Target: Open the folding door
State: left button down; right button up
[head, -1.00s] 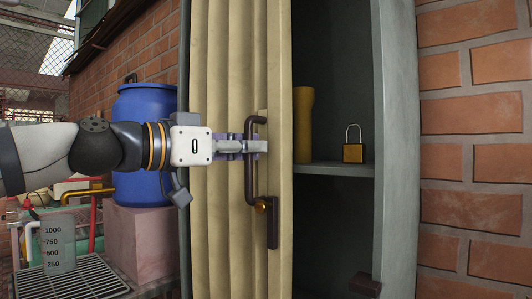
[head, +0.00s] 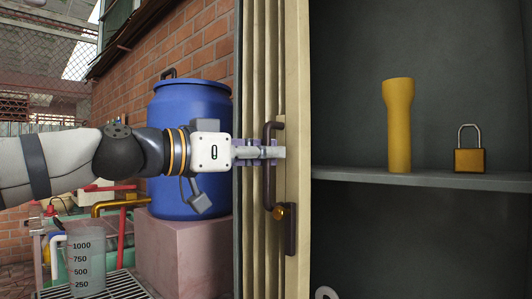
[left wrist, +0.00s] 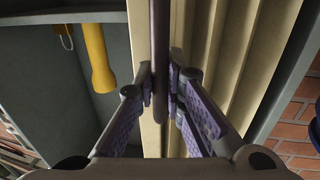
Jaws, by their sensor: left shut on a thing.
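The cream folding door (head: 297,110) is bunched into narrow pleats at the left side of the cabinet opening in the head view. Its dark brown handle (head: 268,165) stands upright on the door's leading edge, with a brass knob (head: 279,212) near its lower end. My left gripper (head: 272,152) is shut on the handle. In the left wrist view the handle (left wrist: 160,60) passes between the purple-padded fingers (left wrist: 161,88), with the door's pleats (left wrist: 220,50) behind. My right gripper is not in view.
The open cabinet shows a grey shelf (head: 430,179) with a yellow flashlight (head: 398,125) and a brass padlock (head: 469,159). A blue barrel (head: 190,125) on a pink block (head: 185,255) stands close behind my left arm. A measuring beaker (head: 87,258) is at lower left.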

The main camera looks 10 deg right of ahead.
pick_arm(q)
jog(key=shift+f, duration=0.1)
jog(key=c, duration=1.7)
grip_release()
jog(key=shift+o, duration=0.2)
jog(key=v, duration=1.2)
